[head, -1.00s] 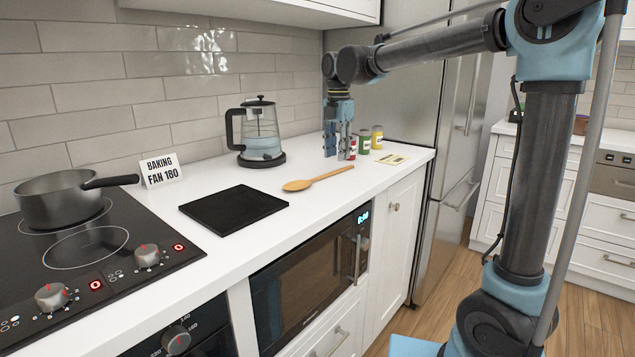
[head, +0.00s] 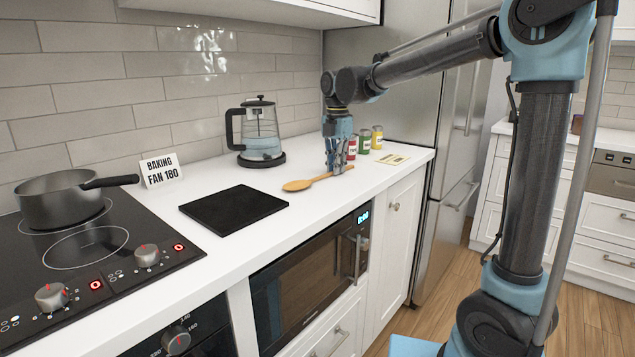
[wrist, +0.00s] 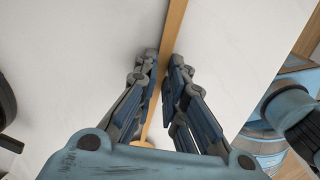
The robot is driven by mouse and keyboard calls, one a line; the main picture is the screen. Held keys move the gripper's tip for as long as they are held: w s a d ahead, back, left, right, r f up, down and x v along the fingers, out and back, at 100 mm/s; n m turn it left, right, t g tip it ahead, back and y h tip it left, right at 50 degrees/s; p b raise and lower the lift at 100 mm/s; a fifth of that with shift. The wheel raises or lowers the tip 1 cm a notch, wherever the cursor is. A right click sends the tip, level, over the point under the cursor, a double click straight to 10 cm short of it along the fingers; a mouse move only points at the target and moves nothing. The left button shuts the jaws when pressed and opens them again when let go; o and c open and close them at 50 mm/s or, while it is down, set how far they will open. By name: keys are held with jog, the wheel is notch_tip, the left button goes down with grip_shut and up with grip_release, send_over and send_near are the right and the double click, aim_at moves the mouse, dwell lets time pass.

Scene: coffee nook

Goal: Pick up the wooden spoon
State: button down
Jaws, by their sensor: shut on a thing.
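The wooden spoon (head: 297,185) lies on the white counter, its bowl toward the black square mat and its handle running right and back. My gripper (head: 335,170) is down at the counter with its fingers around the handle. In the wrist view the spoon handle (wrist: 174,32) runs between the two fingertips of my gripper (wrist: 165,68), which are shut on it. Part of the handle is hidden by the fingers in the head view. The spoon appears to rest on the counter still.
Red, green and yellow-labelled jars (head: 364,142) stand just behind my gripper. A glass kettle (head: 262,140) stands at the back wall. A black mat (head: 232,208) lies left of the spoon. A small card (head: 393,159) lies to the right. A pot (head: 62,200) sits on the hob.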

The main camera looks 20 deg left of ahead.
jog(key=shift+r, duration=0.1)
notch_tip(320, 180, up, 10)
dwell(0.6)
dwell(0.7)
